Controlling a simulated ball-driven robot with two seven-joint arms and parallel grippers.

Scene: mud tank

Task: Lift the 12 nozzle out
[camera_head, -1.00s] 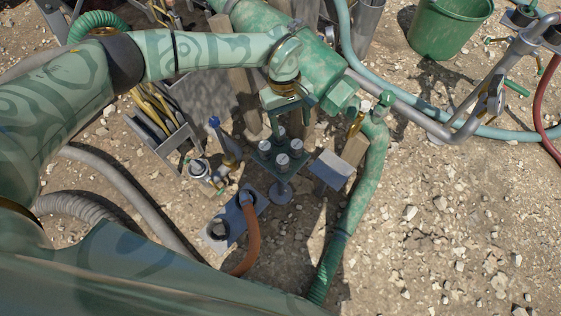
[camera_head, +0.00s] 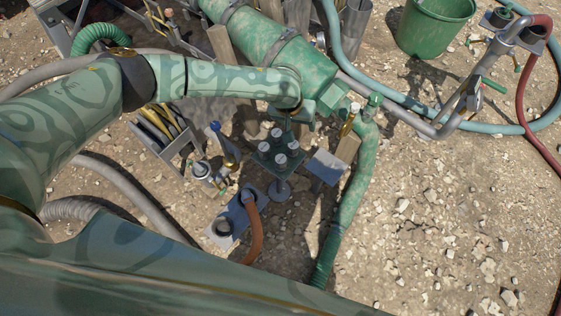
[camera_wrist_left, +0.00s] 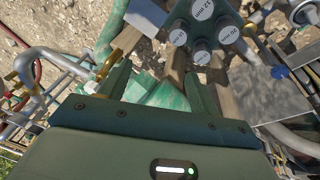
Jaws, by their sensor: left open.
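A dark green nozzle stand (camera_head: 292,166) on a round foot holds several upright nozzles with pale round tops. In the left wrist view the nozzle tops (camera_wrist_left: 203,10) sit close together at the upper edge, with printed labels upside down; I cannot read for certain which is the 12 nozzle. My left gripper (camera_head: 298,122) is just behind the stand, partly hidden by my wrist. In the left wrist view its two fingers (camera_wrist_left: 157,78) are apart with nothing gripped between them. The nozzles lie beyond the fingertips. My right gripper is not in view.
A thick green pipe (camera_head: 285,62) runs behind the stand. A green hose (camera_head: 350,200) and a small grey plate (camera_head: 326,168) are to its right. A blue-grey plate with an orange hose (camera_head: 256,235) is at front left. A green bucket (camera_head: 433,25) stands far right.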

